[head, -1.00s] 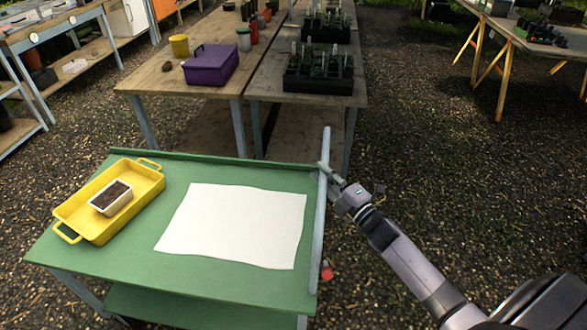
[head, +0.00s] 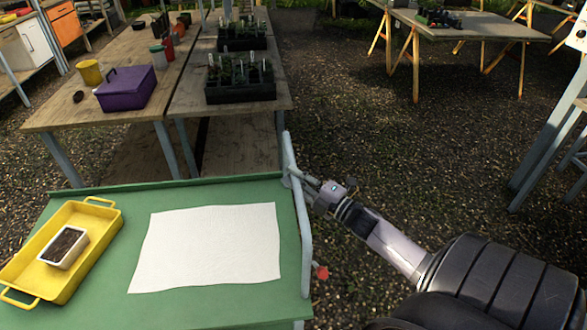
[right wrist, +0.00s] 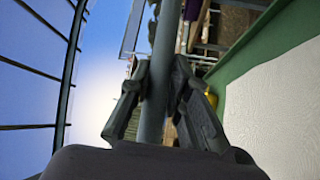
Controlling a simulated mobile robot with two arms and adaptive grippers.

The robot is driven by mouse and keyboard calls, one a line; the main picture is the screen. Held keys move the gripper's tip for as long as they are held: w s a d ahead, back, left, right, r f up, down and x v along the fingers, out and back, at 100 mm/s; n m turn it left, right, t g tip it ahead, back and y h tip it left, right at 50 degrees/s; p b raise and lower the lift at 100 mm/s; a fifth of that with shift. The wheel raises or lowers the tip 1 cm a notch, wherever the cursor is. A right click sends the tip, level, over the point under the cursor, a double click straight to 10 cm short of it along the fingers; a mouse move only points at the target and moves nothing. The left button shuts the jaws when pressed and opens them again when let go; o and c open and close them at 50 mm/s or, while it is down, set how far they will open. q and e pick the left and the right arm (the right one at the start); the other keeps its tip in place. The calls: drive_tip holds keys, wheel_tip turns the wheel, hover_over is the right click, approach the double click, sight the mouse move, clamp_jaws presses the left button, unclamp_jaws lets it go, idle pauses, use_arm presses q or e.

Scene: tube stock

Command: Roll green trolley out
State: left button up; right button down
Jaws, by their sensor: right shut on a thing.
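The green trolley (head: 120,222) stands in the lower left of the head view. Its grey push handle (head: 305,235) runs along its right side. My right gripper (head: 293,178) is shut on the handle near its far end. In the right wrist view the handle bar (right wrist: 157,95) passes between the two fingers of the right gripper (right wrist: 160,85). On the trolley top lie a white sheet (head: 207,248) and a yellow tray (head: 98,235) holding a small white box of soil (head: 64,247). My left gripper is not in view.
Wooden tables stand just beyond the trolley, with a purple box (head: 126,88) and black plant trays (head: 240,92). A trestle table (head: 470,28) is at the back right and a grey frame (head: 548,130) at the right edge. Gravel (head: 430,150) between them is open.

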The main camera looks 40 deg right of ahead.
drive_tip(key=c, duration=1.5)
unclamp_jaws()
drive_tip(key=v, duration=1.2)
drive_tip(key=shift+r, duration=0.1)
drive_tip(key=shift+d, duration=0.1)
